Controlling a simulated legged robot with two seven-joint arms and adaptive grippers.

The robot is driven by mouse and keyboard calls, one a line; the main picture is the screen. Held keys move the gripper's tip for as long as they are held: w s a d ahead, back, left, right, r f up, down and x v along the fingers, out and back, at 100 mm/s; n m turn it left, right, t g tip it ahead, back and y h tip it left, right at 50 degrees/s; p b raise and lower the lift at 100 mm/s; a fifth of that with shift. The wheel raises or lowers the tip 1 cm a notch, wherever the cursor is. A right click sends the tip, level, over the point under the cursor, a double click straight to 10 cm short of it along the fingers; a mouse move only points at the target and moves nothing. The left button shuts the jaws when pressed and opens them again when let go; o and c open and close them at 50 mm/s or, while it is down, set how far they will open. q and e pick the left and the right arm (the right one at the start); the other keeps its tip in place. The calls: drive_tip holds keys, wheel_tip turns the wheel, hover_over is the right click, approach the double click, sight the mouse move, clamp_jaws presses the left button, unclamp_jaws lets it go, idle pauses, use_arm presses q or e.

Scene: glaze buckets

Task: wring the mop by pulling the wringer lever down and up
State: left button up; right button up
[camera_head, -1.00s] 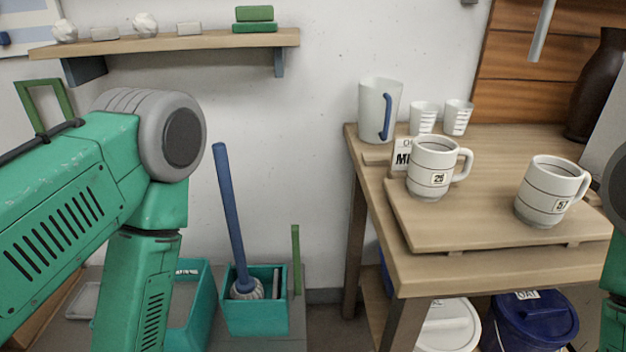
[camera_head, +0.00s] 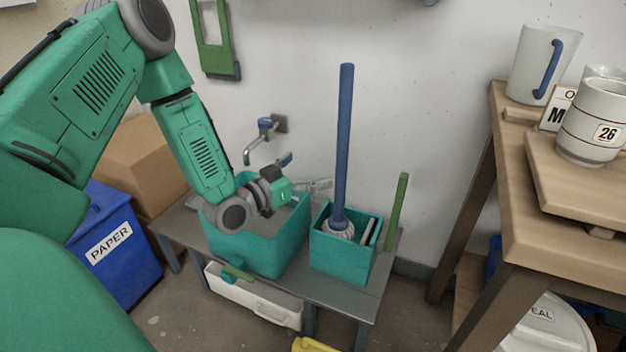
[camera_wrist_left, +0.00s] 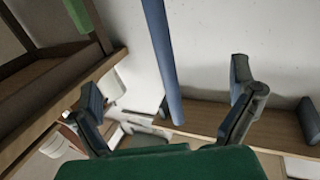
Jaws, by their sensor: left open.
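The mop stands upright, with a blue handle (camera_head: 345,140) and a pale mop head (camera_head: 339,230) down in the small teal wringer box (camera_head: 340,258). A green upright lever (camera_head: 398,212) stands at the right of this box. My left gripper (camera_head: 322,186) is open and empty, just left of the handle's lower part and above the box's left side. In the left wrist view my open fingers (camera_wrist_left: 170,108) spread wide, with the blue handle (camera_wrist_left: 162,55) showing between them in the picture; I cannot tell its distance. My right gripper is out of view.
A larger teal bucket (camera_head: 262,252) stands left of the box on a grey bench (camera_head: 345,300). A wall tap (camera_head: 262,138) is behind my forearm. A blue paper bin (camera_head: 110,250) is at left, a wooden table (camera_head: 560,235) with mugs at right.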

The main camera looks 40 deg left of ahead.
sight(339, 151)
use_arm(q)
drive_tip(key=w+b, duration=0.1)
drive_tip(key=w, duration=0.2)
drive_tip(key=w+d+b, duration=0.1)
drive_tip(key=w, duration=0.3)
drive_tip(key=w+d+b, duration=0.1)
drive_tip(key=w, duration=0.3)
drive_tip(key=shift+b, duration=0.4)
drive_tip(key=shift+w, duration=0.25)
drive_tip(key=shift+a+f, duration=0.1)
drive_tip(key=shift+a, duration=0.25)
drive_tip(key=shift+d, duration=0.35)
clamp_jaws()
drive_tip(key=shift+a, duration=0.2)
drive_tip(key=shift+r, duration=0.25)
drive_tip(key=shift+w+d, duration=0.15)
drive_tip(key=shift+d, duration=0.05)
